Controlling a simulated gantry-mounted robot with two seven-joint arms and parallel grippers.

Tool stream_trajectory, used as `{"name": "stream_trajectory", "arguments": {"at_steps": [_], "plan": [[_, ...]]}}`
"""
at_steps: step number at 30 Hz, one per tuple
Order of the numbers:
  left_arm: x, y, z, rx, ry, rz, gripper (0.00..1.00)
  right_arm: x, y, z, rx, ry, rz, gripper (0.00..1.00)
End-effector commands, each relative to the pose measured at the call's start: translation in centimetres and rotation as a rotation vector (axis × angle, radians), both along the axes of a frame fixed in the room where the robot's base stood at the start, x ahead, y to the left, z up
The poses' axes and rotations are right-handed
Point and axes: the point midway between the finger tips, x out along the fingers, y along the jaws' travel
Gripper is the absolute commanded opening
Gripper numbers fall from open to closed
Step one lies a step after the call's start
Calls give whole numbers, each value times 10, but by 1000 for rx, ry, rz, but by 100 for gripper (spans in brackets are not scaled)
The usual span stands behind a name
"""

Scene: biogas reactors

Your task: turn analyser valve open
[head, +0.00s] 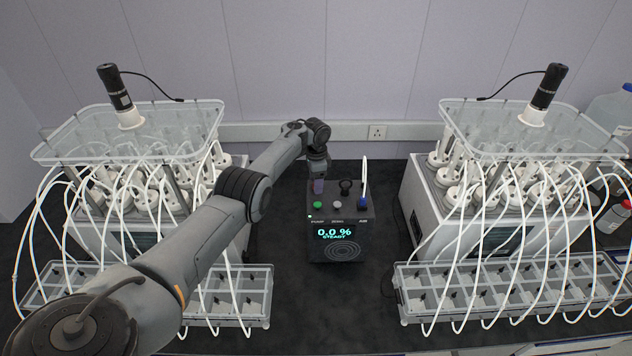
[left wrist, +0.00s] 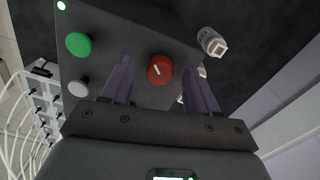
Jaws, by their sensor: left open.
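The analyser (head: 343,220) is a black box in the middle of the bench in the head view, its screen reading 0.0 % and STEADY. In the left wrist view a round red knob (left wrist: 160,69) with a white pointer line sits on its dark panel; I take it as the valve. My left gripper (head: 319,186) hangs over the analyser's rear left part, fingers down. In the left wrist view its open purple fingers (left wrist: 158,78) appear on either side of the red knob, with gaps showing. Whether they touch it I cannot tell. The head view hides the knob behind the gripper.
A green button (head: 317,205) and a white button (head: 337,205) sit on the panel near the gripper. A blue fitting (head: 362,202) carries an upright white tube. Reactor racks with looping tubes stand left (head: 135,145) and right (head: 500,140). Dark bench shows around the analyser.

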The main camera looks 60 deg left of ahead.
Motion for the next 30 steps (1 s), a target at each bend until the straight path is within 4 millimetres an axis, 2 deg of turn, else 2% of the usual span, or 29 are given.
{"name": "stream_trajectory", "arguments": {"at_steps": [5,16,22,30], "plan": [[0,1,28,2,-4,1,60,0,0,9,2,0,-2,0],[1,1,85,1,-3,1,60,0,0,10,0,0,0,0],[0,1,100,1,-3,2,60,0,-1,10,-6,0,4,0],[0,1,102,1,-1,1,60,0,-2,10,-8,0,6,0]]}}
